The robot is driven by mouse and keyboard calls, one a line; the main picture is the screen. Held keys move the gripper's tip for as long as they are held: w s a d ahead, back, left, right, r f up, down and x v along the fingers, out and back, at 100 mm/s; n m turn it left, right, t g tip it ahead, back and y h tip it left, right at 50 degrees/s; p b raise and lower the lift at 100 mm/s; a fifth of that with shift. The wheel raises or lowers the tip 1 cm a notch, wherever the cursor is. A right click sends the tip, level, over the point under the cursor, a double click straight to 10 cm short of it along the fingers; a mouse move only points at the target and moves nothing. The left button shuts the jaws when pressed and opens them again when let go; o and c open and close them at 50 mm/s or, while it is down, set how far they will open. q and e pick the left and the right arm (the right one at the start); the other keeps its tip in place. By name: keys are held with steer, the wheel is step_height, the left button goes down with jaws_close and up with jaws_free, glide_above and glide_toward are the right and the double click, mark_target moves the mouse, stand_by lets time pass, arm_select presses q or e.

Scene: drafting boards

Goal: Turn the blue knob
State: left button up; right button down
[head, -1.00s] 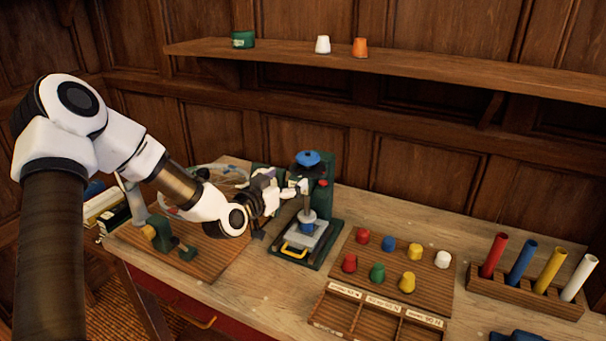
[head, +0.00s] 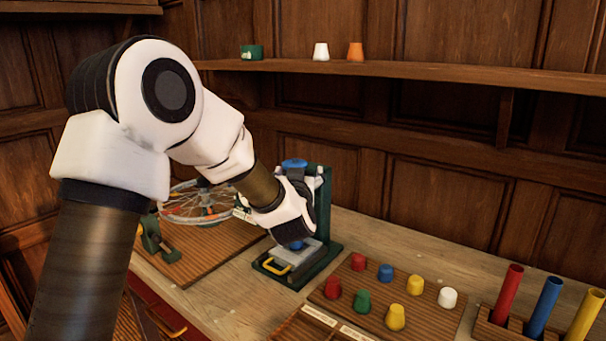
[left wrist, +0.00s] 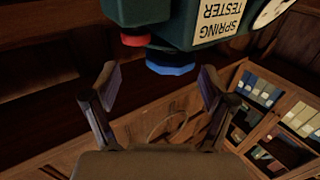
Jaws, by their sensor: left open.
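The blue knob (head: 294,163) tops the green spring tester (head: 327,225), which stands upright on the table. In the left wrist view the tester (left wrist: 190,20) appears upside down, with the blue knob (left wrist: 170,69) and a red button (left wrist: 135,40) beneath its labelled body. My left gripper (left wrist: 158,80) is open and empty, its two fingers spread to either side of the knob in that view. The knob seems just beyond the fingertips; I see no contact. In the head view my own wrist hides the fingers and part of the tester. My right gripper is not in view.
A pegboard (head: 330,303) with several coloured caps lies right of the tester. A rack (head: 490,322) of coloured tubes stands farther right. A spoked wheel (head: 200,206) is behind my left arm. A wall shelf (head: 430,70) runs above.

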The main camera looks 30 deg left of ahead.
mark_target(296, 159)
arm_select(q)
steer(key=w+a, duration=0.1)
steer(key=w+a+r+p, duration=0.1)
steer(key=a, duration=0.1)
steer(key=shift+a, duration=0.15)
steer(key=w, duration=0.2)
steer(key=w+a+p, duration=0.1)
steer(key=w, duration=0.1)
steer(key=shift+a+f, duration=0.1)
steer(key=shift+f, duration=0.25)
steer(key=shift+s+a+r, duration=0.1)
steer(key=shift+s, duration=0.2)
steer(key=shift+c, duration=0.7)
steer(key=shift+w, duration=0.1)
steer(key=c, duration=0.9)
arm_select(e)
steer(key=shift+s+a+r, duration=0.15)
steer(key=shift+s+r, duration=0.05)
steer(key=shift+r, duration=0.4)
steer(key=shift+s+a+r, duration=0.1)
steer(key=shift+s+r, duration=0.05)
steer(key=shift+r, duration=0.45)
